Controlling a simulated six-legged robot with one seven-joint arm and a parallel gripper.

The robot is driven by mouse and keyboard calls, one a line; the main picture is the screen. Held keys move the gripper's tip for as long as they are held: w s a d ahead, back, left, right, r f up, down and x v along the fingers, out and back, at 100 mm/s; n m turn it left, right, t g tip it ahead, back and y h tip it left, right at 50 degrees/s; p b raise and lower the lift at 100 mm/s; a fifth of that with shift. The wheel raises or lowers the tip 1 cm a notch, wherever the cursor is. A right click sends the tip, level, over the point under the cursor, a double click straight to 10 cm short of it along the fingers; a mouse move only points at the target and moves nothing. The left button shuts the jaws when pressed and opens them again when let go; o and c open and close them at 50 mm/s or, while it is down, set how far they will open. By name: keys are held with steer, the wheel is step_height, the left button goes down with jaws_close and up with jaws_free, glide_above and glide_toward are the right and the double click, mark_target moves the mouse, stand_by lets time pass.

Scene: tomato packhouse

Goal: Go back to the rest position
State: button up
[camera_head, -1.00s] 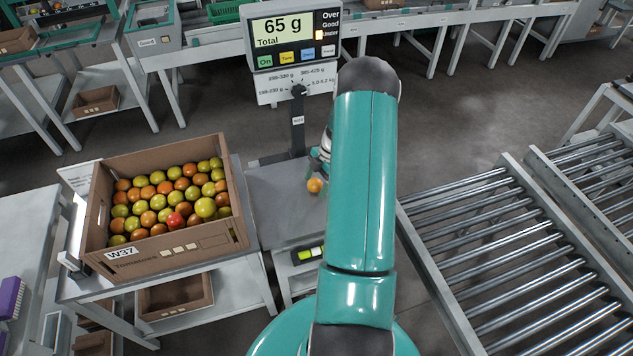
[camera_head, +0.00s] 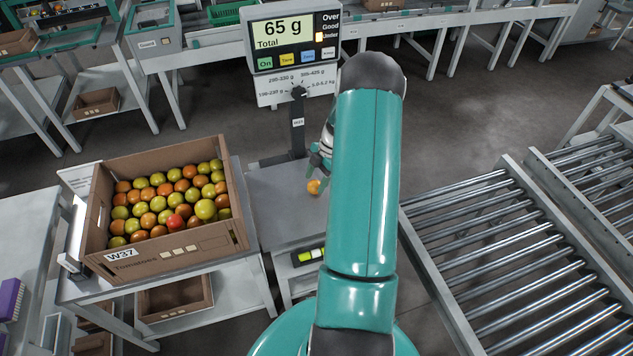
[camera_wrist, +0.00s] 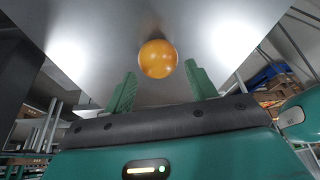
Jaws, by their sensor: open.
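My gripper (camera_wrist: 162,88) is open and empty, its two green fingers spread in the wrist view. An orange tomato (camera_wrist: 158,59) lies on the bare metal weighing plate (camera_wrist: 120,25), beyond the fingertips and apart from them. In the head view the tomato (camera_head: 314,187) sits on the plate (camera_head: 275,200) beside my teal arm. My gripper (camera_head: 318,160) shows there only in part, above the tomato; my arm hides the rest. The scale display (camera_head: 292,38) reads 65 g Total, with the lamp by the lowest label lit.
A cardboard crate (camera_head: 180,250) marked W37, full of green, orange and red tomatoes, stands on a table left of the scale. The scale post (camera_head: 298,125) rises behind the plate. A roller conveyor (camera_head: 500,260) is on the right. Open floor (camera_head: 450,110) lies behind.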

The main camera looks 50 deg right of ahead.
steer(key=shift+r, duration=2.05)
steer(key=shift+w+a+r, duration=0.1)
steer(key=shift+r, duration=0.2)
steer(key=w+a+r+m+h, duration=0.1)
steer(key=a+r+m+h, duration=0.4)
steer(key=a+r, duration=1.65)
steer(key=s+a+r+m+t, duration=0.4)
steer(key=s+a+r+m, duration=0.6)
steer(key=s+a, duration=0.5)
steer(key=shift+r+y, duration=0.2)
steer(key=shift+y, duration=0.1)
